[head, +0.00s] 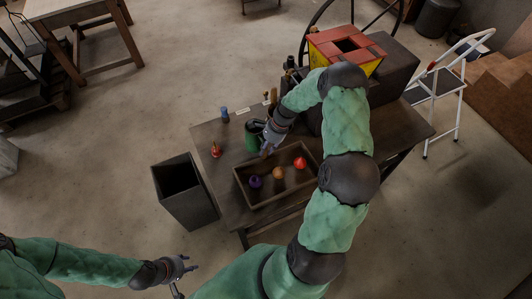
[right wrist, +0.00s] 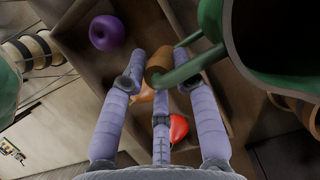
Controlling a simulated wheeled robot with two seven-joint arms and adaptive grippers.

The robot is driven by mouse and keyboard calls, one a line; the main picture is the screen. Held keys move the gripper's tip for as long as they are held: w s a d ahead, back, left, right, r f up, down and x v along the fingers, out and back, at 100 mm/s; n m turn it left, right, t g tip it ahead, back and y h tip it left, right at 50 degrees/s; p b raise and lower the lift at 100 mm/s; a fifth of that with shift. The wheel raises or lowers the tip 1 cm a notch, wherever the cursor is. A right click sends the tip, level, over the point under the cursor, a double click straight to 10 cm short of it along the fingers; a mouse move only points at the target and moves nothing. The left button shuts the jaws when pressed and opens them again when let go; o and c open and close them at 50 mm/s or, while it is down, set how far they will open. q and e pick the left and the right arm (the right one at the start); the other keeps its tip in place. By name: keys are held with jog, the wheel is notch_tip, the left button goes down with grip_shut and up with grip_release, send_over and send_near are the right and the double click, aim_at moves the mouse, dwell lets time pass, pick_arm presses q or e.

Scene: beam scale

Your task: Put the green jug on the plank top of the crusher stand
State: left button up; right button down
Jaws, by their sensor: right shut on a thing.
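The green jug (head: 251,136) is at the back-left of the work table, behind the tray; whether it touches the table I cannot tell. In the right wrist view the jug (right wrist: 290,82) fills the upper right, its mouth dark, with its green handle reaching between the fingers. My right gripper (head: 267,149) is shut on the handle, partly hidden by my arm. The crusher with its red and yellow hopper (head: 373,66) sits on a dark stand (head: 396,65) at the table's back right; its plank top is not clearly visible. My left gripper (head: 182,277) is open and empty, low over the floor.
A blue item (head: 224,114) and a small red-orange item (head: 215,150) stand left. A dark bin (head: 186,200) and a stepladder (head: 445,85) flank the table.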

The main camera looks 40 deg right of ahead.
jog(key=shift+w+d+f+b, duration=0.1)
jog(key=shift+f+b, duration=0.25)
jog(key=shift+f, duration=1.35)
jog(key=c, duration=0.9)
grip_release()
jog(key=shift+c, duration=0.2)
jog(key=p+v, duration=0.2)
jog(key=v, duration=1)
